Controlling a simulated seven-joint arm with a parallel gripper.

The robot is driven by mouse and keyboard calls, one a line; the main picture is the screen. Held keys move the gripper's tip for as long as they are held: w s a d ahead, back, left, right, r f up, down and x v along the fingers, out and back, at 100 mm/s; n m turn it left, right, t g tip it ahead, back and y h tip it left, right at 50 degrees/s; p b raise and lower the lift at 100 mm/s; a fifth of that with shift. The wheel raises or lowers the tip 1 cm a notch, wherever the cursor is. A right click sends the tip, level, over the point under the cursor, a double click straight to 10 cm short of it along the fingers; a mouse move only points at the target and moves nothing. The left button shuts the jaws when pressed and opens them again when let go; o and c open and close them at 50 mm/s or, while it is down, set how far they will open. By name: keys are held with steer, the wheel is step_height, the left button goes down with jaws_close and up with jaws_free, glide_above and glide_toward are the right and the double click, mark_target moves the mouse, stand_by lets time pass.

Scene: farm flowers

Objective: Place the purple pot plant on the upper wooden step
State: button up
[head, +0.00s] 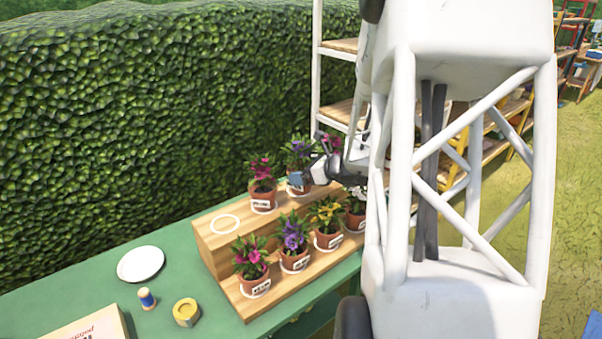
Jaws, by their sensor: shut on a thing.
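A purple pot plant (298,150) is at the upper wooden step (207,237), right of a pink pot plant (262,182). My gripper (304,176) is at its terracotta pot and shut on it, reaching in from the right. The gripper partly covers the pot, and I cannot tell whether its base touches the step. A second purple pot plant (293,242) stands upright on the lower step, between a pink pot plant (250,262) and a yellow one (326,222). An empty white ring (225,224) marks the left end of the upper step.
A white plate (141,264), a small blue-topped item (147,299) and a yellow round item (186,312) lie on the green table (60,290). A white-flowered pot (356,212) stands at the lower right, partly behind my arm. A hedge (150,120) runs behind.

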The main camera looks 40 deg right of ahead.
mark_target(301, 162)
steer(key=shift+w+d+f, duration=0.1)
steer(key=shift+w+d, duration=0.4)
steer(key=shift+w, duration=0.35)
steer(key=shift+w+d+f, duration=0.1)
steer(key=shift+w+d, duration=0.35)
steer(key=shift+w, duration=0.4)
steer(key=shift+w+d+f, duration=0.1)
steer(key=shift+w+d, duration=0.4)
steer(key=shift+w, duration=0.35)
steer(key=shift+f, duration=1.7)
steer(key=shift+f, duration=0.15)
steer(key=o, duration=0.9)
